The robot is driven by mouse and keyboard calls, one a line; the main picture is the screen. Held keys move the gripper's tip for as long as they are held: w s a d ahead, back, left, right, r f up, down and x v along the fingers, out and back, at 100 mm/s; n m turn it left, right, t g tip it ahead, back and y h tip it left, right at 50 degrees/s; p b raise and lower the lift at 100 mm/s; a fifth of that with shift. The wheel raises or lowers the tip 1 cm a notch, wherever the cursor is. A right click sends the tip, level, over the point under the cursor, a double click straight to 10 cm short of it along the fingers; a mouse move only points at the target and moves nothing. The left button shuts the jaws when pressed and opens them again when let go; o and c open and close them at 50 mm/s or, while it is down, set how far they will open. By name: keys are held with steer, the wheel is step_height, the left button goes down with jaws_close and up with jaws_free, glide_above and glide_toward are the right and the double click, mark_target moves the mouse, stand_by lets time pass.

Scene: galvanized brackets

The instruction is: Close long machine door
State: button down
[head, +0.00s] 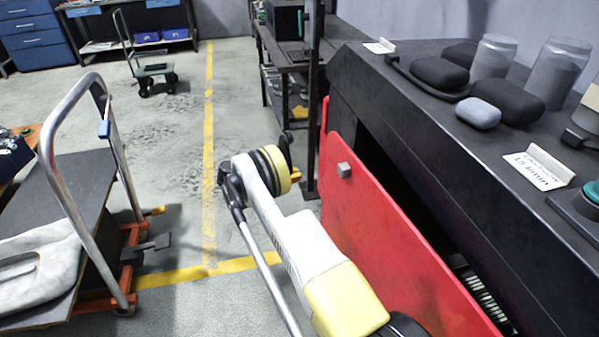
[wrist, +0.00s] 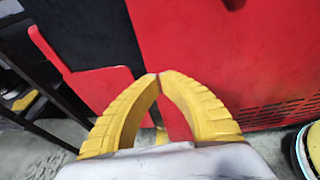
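The long machine door (head: 390,240) is a red panel along the side of the black machine (head: 455,130) in the head view. A dark gap shows between the door's upper edge and the machine body, with ribbed parts inside. A small grey block-shaped handle (head: 344,170) sits near the door's far end. My gripper (head: 291,165) is left of the door's far end, apart from the handle. In the wrist view, the yellow fingers of my gripper (wrist: 159,76) meet at their tips with nothing visible held, in front of red and black panels (wrist: 265,60).
A platform trolley (head: 75,185) with a curved metal handle stands at left. A dark workbench (head: 285,50) and a post stand beyond the machine. Cups and dark rounded items lie on the machine top. Floor between trolley and machine is clear, with yellow lines.

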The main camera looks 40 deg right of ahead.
mark_target(329, 172)
steer(key=x, duration=0.3)
steer(key=b+x, duration=0.1)
steer(key=x, duration=0.6)
steer(key=shift+s+r, duration=0.15)
steer(key=shift+r, duration=0.15)
steer(key=shift+s+d, duration=0.2)
steer(key=shift+d, duration=0.5)
steer(key=shift+d, duration=0.1)
